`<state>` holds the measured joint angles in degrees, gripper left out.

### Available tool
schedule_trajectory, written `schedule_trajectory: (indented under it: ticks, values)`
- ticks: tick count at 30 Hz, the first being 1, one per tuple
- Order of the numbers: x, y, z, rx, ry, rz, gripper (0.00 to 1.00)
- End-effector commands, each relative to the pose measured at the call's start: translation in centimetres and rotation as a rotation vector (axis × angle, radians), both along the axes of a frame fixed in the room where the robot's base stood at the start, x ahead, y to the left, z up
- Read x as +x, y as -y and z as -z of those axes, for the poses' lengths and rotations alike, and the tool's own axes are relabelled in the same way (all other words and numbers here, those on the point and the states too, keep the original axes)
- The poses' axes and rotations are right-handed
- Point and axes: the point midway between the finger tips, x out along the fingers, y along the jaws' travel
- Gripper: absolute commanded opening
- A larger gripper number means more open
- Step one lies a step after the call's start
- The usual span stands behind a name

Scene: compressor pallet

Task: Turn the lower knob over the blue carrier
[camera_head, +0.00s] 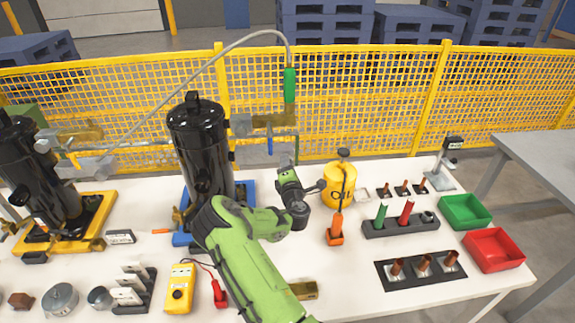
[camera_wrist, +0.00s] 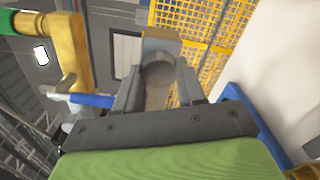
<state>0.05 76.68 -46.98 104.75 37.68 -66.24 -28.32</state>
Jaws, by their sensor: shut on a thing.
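A black cylinder (camera_head: 196,140) stands upright on the blue carrier (camera_head: 243,188), with metal fittings on its right side. An upper brass fitting (camera_head: 268,121) with a blue lever (camera_head: 269,146) sits there. My gripper (camera_head: 286,160) is raised at the right end of the lower fittings; its fingers are small in the head view. In the wrist view, my gripper (camera_wrist: 160,92) is shut on a round grey knob (camera_wrist: 158,74), one finger on each side. A squarish metal body (camera_wrist: 160,45) is behind the knob. The head view hides the knob's contact with the fingers.
A yellow oil can (camera_head: 340,187) stands to the right of my arm. A grey hose with a green handle (camera_head: 290,86) hangs above. A second black cylinder (camera_head: 42,170) stands on a yellow carrier at left. Trays and tools line the right of the table.

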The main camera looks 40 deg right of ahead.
Motion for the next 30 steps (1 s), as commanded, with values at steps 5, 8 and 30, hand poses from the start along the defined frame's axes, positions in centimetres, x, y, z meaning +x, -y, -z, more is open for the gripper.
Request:
schedule_trajectory:
  ticks: [5,8,30]
  values:
    - [0.05,-0.11,0.10,-0.126,-0.090,-0.003,0.09]
    - [0.04,-0.11,0.13,-0.190,-0.134,-0.003,0.09]
    - [-0.03,-0.03,0.27,-0.381,-0.264,-0.002,0.09]
